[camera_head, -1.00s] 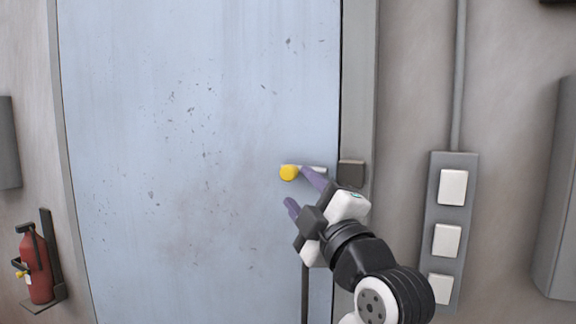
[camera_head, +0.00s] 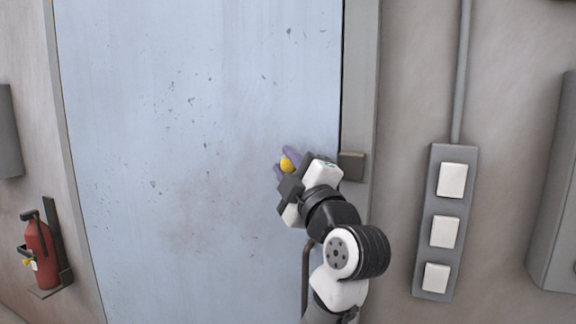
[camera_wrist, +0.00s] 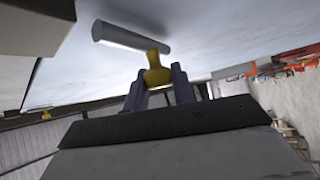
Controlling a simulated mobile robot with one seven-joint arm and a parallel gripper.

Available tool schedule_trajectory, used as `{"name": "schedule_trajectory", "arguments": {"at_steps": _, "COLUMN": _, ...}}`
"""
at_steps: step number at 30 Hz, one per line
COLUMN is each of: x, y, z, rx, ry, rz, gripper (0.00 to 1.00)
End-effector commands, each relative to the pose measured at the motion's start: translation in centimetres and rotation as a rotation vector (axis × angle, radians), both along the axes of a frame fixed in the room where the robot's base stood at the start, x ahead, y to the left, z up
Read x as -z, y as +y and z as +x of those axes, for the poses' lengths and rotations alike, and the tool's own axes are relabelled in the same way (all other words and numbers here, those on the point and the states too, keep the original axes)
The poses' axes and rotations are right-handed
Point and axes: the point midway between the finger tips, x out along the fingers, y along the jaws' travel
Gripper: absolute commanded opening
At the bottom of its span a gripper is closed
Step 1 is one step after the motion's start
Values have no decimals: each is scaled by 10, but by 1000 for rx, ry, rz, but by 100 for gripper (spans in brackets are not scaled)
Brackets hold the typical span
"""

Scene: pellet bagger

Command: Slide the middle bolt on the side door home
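The side door (camera_head: 190,120) is pale blue and scuffed. The bolt's yellow knob (camera_head: 287,164) is near its right edge, and it also shows in the wrist view (camera_wrist: 158,76). The bolt's pale rod (camera_wrist: 130,38) shows above the knob in the wrist view; in the head view my gripper hides it. A dark keeper block (camera_head: 351,165) is on the door frame at about the knob's height. My gripper (camera_head: 284,163) has its purple fingers on both sides of the knob, apparently closed against it. In the wrist view the rod's left end appears apart from a grey block (camera_wrist: 35,25).
A grey panel with white switches (camera_head: 445,232) is on the wall to the right, under a conduit (camera_head: 461,75). A red fire extinguisher (camera_head: 41,252) hangs at the lower left. A grey box (camera_head: 556,200) stands at the right edge. The door face left of my gripper is clear.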

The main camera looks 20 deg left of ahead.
Motion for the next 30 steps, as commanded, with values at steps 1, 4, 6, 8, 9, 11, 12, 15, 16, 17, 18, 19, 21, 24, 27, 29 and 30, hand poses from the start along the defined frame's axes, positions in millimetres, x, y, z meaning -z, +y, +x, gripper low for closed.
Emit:
{"name": "schedule_trajectory", "arguments": {"at_steps": 1, "x": 0, "y": 0, "z": 0, "rx": 0, "ry": 0, "rz": 0, "gripper": 9}}
{"name": "schedule_trajectory", "arguments": {"at_steps": 4, "x": 0, "y": 0, "z": 0, "rx": 0, "ry": 0, "rz": 0, "gripper": 0}}
{"name": "schedule_trajectory", "arguments": {"at_steps": 6, "x": 0, "y": 0, "z": 0, "rx": 0, "ry": 0, "rz": 0, "gripper": 0}}
{"name": "schedule_trajectory", "arguments": {"at_steps": 8, "x": 0, "y": 0, "z": 0, "rx": 0, "ry": 1, "rz": -1, "gripper": 0}}
{"name": "schedule_trajectory", "arguments": {"at_steps": 9, "x": 0, "y": -1, "z": 0, "rx": 1, "ry": 0, "rz": 0, "gripper": 0}}
{"name": "schedule_trajectory", "arguments": {"at_steps": 11, "x": 1, "y": -6, "z": 0, "rx": 2, "ry": 0, "rz": 1, "gripper": 0}}
{"name": "schedule_trajectory", "arguments": {"at_steps": 12, "x": 1, "y": -10, "z": 1, "rx": 3, "ry": 0, "rz": 1, "gripper": 0}}
{"name": "schedule_trajectory", "arguments": {"at_steps": 15, "x": 1, "y": -26, "z": 1, "rx": 6, "ry": -1, "rz": 2, "gripper": 0}}
{"name": "schedule_trajectory", "arguments": {"at_steps": 16, "x": 1, "y": -30, "z": 1, "rx": 5, "ry": -2, "rz": 2, "gripper": 0}}
{"name": "schedule_trajectory", "arguments": {"at_steps": 17, "x": 1, "y": -34, "z": 0, "rx": 5, "ry": -2, "rz": 2, "gripper": 0}}
{"name": "schedule_trajectory", "arguments": {"at_steps": 18, "x": 1, "y": -39, "z": 0, "rx": 5, "ry": -1, "rz": 1, "gripper": 0}}
{"name": "schedule_trajectory", "arguments": {"at_steps": 19, "x": 1, "y": -42, "z": 0, "rx": 5, "ry": -1, "rz": 1, "gripper": 0}}
{"name": "schedule_trajectory", "arguments": {"at_steps": 21, "x": 1, "y": -47, "z": -1, "rx": 4, "ry": -1, "rz": 0, "gripper": 0}}
{"name": "schedule_trajectory", "arguments": {"at_steps": 24, "x": 0, "y": -51, "z": -2, "rx": 4, "ry": 0, "rz": 1, "gripper": 0}}
{"name": "schedule_trajectory", "arguments": {"at_steps": 27, "x": 0, "y": -51, "z": -2, "rx": 3, "ry": 0, "rz": 1, "gripper": 0}}
{"name": "schedule_trajectory", "arguments": {"at_steps": 29, "x": 0, "y": -51, "z": -1, "rx": 3, "ry": 0, "rz": 1, "gripper": 0}}
{"name": "schedule_trajectory", "arguments": {"at_steps": 30, "x": 0, "y": -51, "z": -1, "rx": 3, "ry": 0, "rz": 1, "gripper": 0}}
